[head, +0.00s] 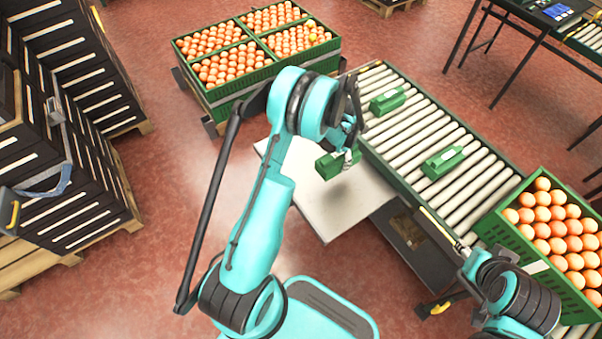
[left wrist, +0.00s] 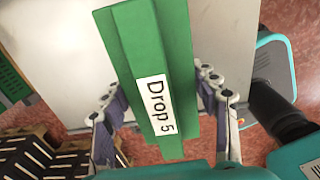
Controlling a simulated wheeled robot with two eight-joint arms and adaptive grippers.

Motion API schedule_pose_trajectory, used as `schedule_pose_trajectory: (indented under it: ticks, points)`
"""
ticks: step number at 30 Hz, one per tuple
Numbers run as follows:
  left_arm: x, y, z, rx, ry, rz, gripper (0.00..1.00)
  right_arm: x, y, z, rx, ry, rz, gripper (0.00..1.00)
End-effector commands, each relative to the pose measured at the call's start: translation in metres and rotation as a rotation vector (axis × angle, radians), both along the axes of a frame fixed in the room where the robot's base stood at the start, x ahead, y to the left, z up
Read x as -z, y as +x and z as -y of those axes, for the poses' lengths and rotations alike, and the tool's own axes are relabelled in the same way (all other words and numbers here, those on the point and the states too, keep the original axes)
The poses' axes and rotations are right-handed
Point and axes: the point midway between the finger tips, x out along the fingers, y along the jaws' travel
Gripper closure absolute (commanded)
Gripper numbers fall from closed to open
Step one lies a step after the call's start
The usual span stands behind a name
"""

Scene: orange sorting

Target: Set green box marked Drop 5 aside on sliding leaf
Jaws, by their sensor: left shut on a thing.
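The green box marked Drop 5 (head: 331,167) is between the fingers of my left gripper (head: 350,152). In the left wrist view the box (left wrist: 150,50) shows its white "Drop 5" label, with a finger on each side. My left gripper is shut on it. The box is over the pale sliding leaf (head: 328,212), which sticks out from the near side of the roller conveyor; it appears slightly raised, but any gap is hard to judge. My right arm is at the lower right, and its fingertips are not clear.
Two other green boxes lie on the roller conveyor (head: 412,140): one far (head: 387,100), one nearer (head: 444,162). A green crate of oranges (head: 520,240) stands at the conveyor's near end. Crates of oranges (head: 240,92) stand behind. The leaf's front part is clear.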

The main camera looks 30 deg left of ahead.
Motion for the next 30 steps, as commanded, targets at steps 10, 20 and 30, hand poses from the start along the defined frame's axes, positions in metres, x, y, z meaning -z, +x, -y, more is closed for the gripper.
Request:
schedule_pose_trajectory:
  ticks: [10,20,30]
  points:
    - [0.051,-0.031,-0.075,-0.007,0.000,0.000,0.80,0.033,0.000,0.000,0.000,0.000,0.000,0.60]
    - [0.072,-0.037,-0.090,-0.002,0.000,0.000,0.80,0.045,0.000,0.000,0.000,0.000,0.000,0.60]
    - [0.098,-0.037,-0.090,-0.003,0.000,0.000,0.80,0.058,0.000,0.000,0.000,0.000,0.000,0.60]
